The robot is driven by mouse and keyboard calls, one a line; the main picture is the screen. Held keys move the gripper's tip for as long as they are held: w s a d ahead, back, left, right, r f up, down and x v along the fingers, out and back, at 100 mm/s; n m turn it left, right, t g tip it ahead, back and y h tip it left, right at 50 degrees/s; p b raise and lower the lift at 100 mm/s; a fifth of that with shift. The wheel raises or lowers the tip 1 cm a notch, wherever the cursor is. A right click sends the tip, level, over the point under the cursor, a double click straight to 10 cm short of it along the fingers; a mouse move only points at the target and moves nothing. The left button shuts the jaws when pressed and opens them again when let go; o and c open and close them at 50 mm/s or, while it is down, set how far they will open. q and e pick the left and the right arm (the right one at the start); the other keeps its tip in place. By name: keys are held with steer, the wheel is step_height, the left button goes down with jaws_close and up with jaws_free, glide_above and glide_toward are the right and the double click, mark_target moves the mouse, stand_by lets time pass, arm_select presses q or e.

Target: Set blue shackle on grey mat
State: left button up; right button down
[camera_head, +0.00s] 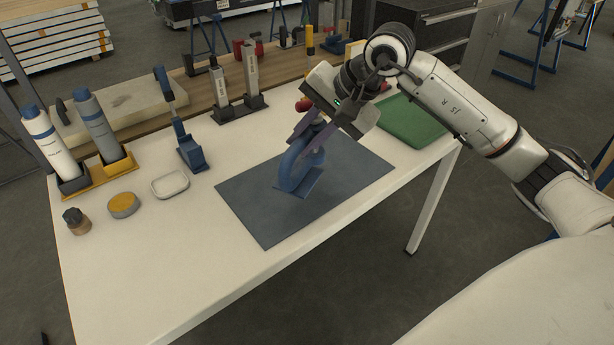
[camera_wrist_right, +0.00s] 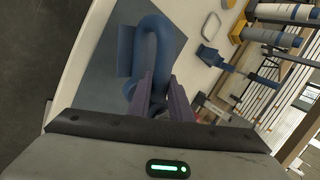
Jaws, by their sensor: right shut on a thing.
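The blue shackle (camera_head: 291,170) is upright over the grey mat (camera_head: 252,212) on the white table. My right gripper (camera_head: 308,135) is shut on the upper part of the shackle, reaching in from the upper right. In the right wrist view the shackle (camera_wrist_right: 152,42) shows just beyond the two purple-grey fingers (camera_wrist_right: 165,95), with the grey mat (camera_wrist_right: 100,85) behind it. Its blue base plate looks at or very close to the mat; I cannot tell whether it touches. My left gripper is not in view.
Left of the mat are a white oval dish (camera_head: 169,184), a yellow-topped round tin (camera_head: 124,205), a small dark-topped jar (camera_head: 76,221) and a blue stand (camera_head: 190,150). Bottles in a holder (camera_head: 113,168) stand at the far left. A green mat (camera_head: 415,122) lies at the right. The front table strip is clear.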

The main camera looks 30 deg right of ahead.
mark_target(314, 153)
steer(key=w+d+m+h, duration=0.1)
steer(key=w+d+m, duration=0.1)
steer(key=w+d+r+m+t+h, duration=0.1)
steer(key=w+d+m, duration=0.1)
steer(key=d, duration=0.1)
steer(key=shift+w+r+m+h, duration=0.1)
steer(key=shift+r+m+h, duration=0.1)
steer(key=shift+m+h, duration=0.1)
steer(key=f, duration=0.9)
steer(key=shift+w+d+f, duration=0.1)
steer(key=shift+d+f, duration=0.1)
steer(key=shift+f, duration=0.2)
steer(key=c, duration=2)
jaws_free()
steer(key=shift+f, duration=0.3)
steer(key=shift+c, duration=0.2)
steer(key=o, duration=0.4)
steer(key=shift+r, duration=0.1)
steer(key=v, duration=1.2)
steer(key=shift+a+r, duration=0.1)
steer(key=shift+a, duration=0.05)
